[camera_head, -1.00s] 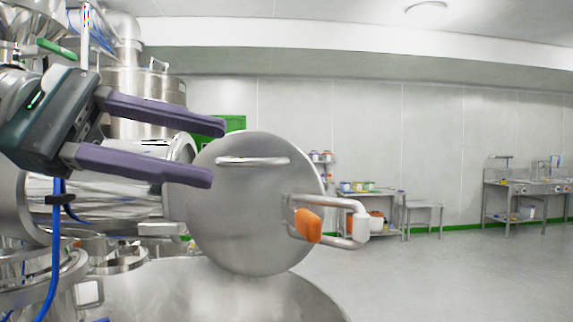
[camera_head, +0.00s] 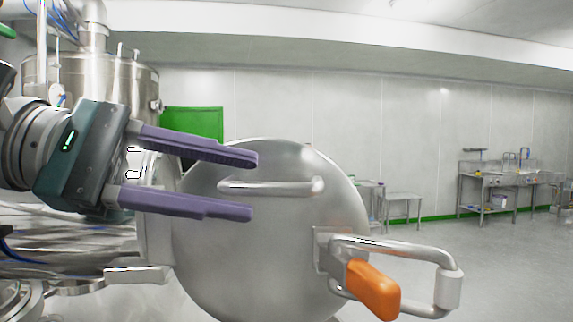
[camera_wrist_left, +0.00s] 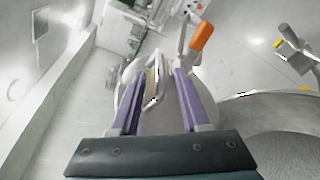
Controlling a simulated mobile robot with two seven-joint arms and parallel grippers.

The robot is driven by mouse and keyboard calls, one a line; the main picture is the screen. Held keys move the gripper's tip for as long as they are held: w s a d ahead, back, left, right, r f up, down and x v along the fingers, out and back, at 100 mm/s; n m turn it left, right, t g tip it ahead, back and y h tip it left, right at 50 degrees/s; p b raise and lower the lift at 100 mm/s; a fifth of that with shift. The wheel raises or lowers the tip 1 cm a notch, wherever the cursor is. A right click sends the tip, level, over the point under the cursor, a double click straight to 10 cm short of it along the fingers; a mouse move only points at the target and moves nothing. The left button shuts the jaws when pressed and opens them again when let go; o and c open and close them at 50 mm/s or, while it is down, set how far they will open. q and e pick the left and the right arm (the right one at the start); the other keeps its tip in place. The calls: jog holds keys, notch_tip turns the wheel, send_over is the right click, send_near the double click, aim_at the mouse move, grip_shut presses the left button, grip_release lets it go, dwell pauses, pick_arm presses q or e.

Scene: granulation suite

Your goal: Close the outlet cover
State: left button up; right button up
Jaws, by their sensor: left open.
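The outlet cover (camera_head: 270,240) is a round steel disc, standing swung out in the middle of the head view. It has a steel bar handle (camera_head: 295,186) across its upper part and a bent-tube latch with an orange grip (camera_head: 373,290) at its right. My left gripper (camera_head: 255,185) is open, with purple fingers in front of the cover, one above and one below the handle's left part. In the left wrist view the handle (camera_wrist_left: 157,88) shows between the fingers (camera_wrist_left: 158,75). I cannot tell whether they touch the cover. My right gripper is not in view.
Steel vessels and pipes (camera_head: 90,85) stand at the left behind my arm. A curved steel vessel wall (camera_wrist_left: 265,108) shows in the left wrist view. Steel tables (camera_head: 490,185) stand far off by the back wall. The floor at right is clear.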

aim_at(250, 186)
pick_arm(q)
jog(key=shift+p+x, duration=0.55)
jog(key=shift+x, duration=1.5)
grip_shut()
